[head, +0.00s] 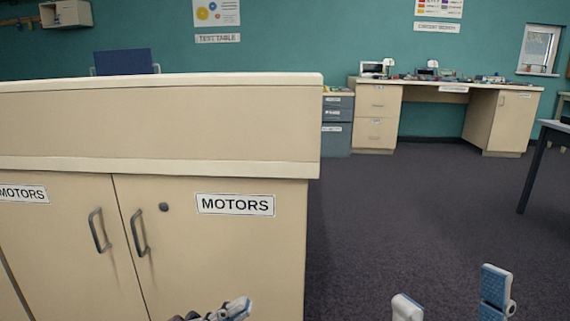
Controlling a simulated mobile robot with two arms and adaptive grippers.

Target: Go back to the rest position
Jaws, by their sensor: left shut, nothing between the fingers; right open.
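My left gripper (238,307) shows at the bottom edge, in front of the cabinet doors. My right gripper (450,286) is at the lower right, over the dark carpet. Its two fingers stand wide apart and it is empty. The rest of both arms is out of view.
A beige cabinet (290,250) labelled MOTORS, with a raised counter (150,125), fills the left side close by. A cluttered desk (438,92) and grey drawers (337,140) stand along the far wall. A dark table leg (530,180) is at right. Open carpet (410,220) lies between.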

